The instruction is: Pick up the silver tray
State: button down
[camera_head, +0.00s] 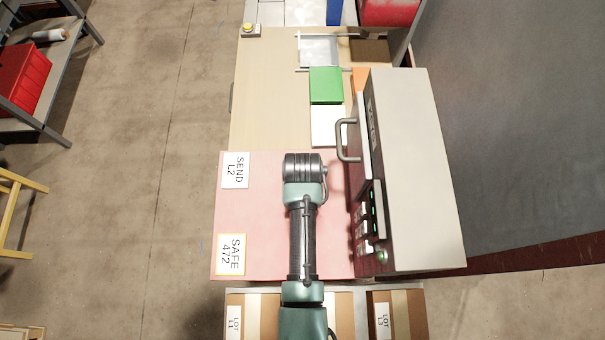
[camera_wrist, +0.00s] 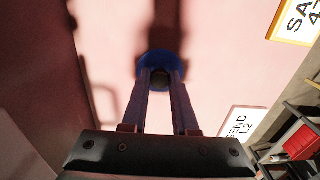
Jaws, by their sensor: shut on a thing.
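A silver tray-like thing (camera_head: 318,50) lies at the far end of the wooden table, well away from my gripper. My gripper (camera_wrist: 161,78) is shut on a blue round thing (camera_wrist: 158,57) with a dark middle, over the pink mat. In the head view my wrist hides the fingers and the blue thing. I cannot tell whether the blue thing touches the mat.
The pink mat (camera_head: 262,207) carries a SEND L2 card (camera_head: 235,170) and a SAFE 472 card (camera_head: 231,254). A grey machine (camera_head: 418,170) with a handle stands at the right. A green block (camera_head: 326,85) and white panel (camera_head: 325,126) lie before the tray. The table's left side (camera_head: 270,95) is clear.

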jog(key=shift+f, duration=0.2)
jog(key=c, duration=0.7)
grip_release()
jog(key=shift+r, duration=0.15)
